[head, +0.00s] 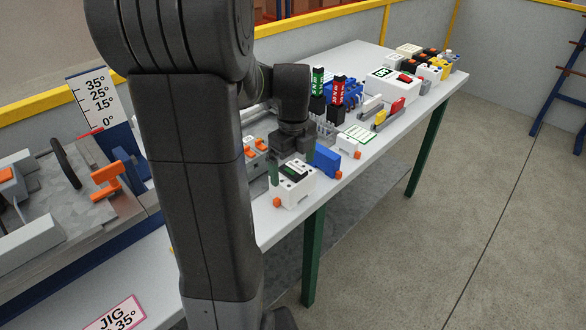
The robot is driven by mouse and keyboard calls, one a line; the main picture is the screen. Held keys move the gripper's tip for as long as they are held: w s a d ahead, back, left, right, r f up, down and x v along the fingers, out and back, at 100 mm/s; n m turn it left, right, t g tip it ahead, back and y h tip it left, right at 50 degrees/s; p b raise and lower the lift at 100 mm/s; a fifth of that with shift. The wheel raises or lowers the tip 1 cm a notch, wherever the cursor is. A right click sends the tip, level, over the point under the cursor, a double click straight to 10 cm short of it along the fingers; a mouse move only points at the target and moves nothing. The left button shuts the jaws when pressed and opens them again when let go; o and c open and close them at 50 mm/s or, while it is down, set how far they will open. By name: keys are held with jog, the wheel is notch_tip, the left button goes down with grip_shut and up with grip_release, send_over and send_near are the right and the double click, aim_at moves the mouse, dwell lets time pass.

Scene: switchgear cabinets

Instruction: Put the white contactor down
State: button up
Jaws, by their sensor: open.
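A white contactor (291,191) with a dark top face and orange parts at its lower corners stands on the grey bench (345,190), near the front edge. My gripper (292,170) is right above it, pointing down, with its two green-tipped fingers apart. One finger is at the contactor's left side and the other near its far right side. I cannot tell whether either finger touches it. The contactor seems to rest on the bench top. My arm hides part of the bench to its left.
A blue block (326,159) stands close right of the contactor. A grey-white device with orange parts (257,148) is behind it. Red and green markers (338,92), a white box (390,82) and several components fill the bench farther back. A jig (108,178) is at left.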

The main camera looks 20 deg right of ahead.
notch_tip(320, 180, up, 10)
jog(key=shift+r, duration=0.15)
dwell(0.4)
notch_tip(320, 180, down, 13)
jog(key=shift+r, duration=1.8)
